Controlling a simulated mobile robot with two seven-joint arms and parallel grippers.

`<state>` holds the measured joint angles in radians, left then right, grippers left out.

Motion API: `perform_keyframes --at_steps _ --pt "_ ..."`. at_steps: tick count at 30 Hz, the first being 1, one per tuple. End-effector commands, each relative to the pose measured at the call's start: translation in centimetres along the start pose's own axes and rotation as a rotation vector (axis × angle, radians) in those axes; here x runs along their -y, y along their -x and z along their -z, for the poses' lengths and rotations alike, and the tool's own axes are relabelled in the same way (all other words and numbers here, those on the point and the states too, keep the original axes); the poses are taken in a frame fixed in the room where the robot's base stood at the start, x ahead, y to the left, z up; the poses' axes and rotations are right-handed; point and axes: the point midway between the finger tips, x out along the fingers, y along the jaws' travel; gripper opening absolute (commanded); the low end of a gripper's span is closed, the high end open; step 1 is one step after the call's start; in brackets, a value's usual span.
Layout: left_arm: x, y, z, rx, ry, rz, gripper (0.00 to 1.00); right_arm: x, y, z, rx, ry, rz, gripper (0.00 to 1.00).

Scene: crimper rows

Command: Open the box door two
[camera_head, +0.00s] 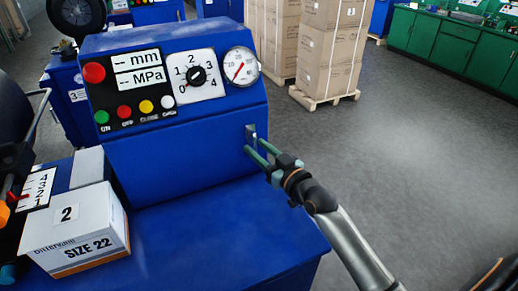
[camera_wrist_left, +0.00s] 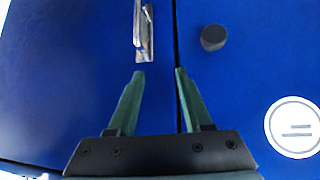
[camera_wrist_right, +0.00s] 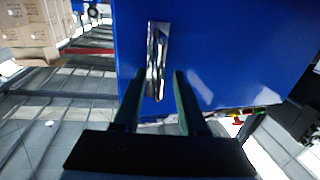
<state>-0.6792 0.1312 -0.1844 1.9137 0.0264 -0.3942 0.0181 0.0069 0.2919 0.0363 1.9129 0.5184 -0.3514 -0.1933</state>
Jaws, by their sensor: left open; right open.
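The blue machine (camera_head: 180,150) has a metal latch handle (camera_head: 251,130) on its right side. My right gripper (camera_head: 255,147) is open beside this handle. In the right wrist view the handle (camera_wrist_right: 157,50) hangs on a blue panel, its lower end between the open fingertips (camera_wrist_right: 158,78); contact cannot be told. In the left wrist view my left gripper (camera_wrist_left: 160,73) is open and empty, below a metal handle (camera_wrist_left: 144,35) on a blue door (camera_wrist_left: 70,70). A seam runs beside that handle. The left gripper is not clear in the head view. No door labelled two is readable.
A white carton (camera_head: 78,230) marked 2 and SIZE 22 stands on the blue surface at left. A dark knob (camera_wrist_left: 213,37) is right of the seam. Stacked cartons on pallets (camera_head: 325,50) stand behind. The grey floor (camera_head: 430,150) at right is clear.

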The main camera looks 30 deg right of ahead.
Motion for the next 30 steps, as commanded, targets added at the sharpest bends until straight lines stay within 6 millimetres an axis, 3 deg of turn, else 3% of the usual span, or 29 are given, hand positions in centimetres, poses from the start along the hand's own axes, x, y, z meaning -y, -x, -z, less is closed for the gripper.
perform_keyframes --at_steps 2,12,30 --pt "0.01 -0.01 0.02 0.0 0.0 0.0 0.5 0.0 0.02 -0.01 0.0 0.0 0.0 0.38" --pt "0.02 -0.01 0.04 -0.001 -0.001 0.0 0.5 -0.01 0.04 -0.01 0.0 0.0 0.0 0.0" --pt "0.04 -0.01 0.08 -0.002 -0.001 0.0 0.5 -0.03 0.05 -0.01 0.0 0.0 -0.001 0.0"
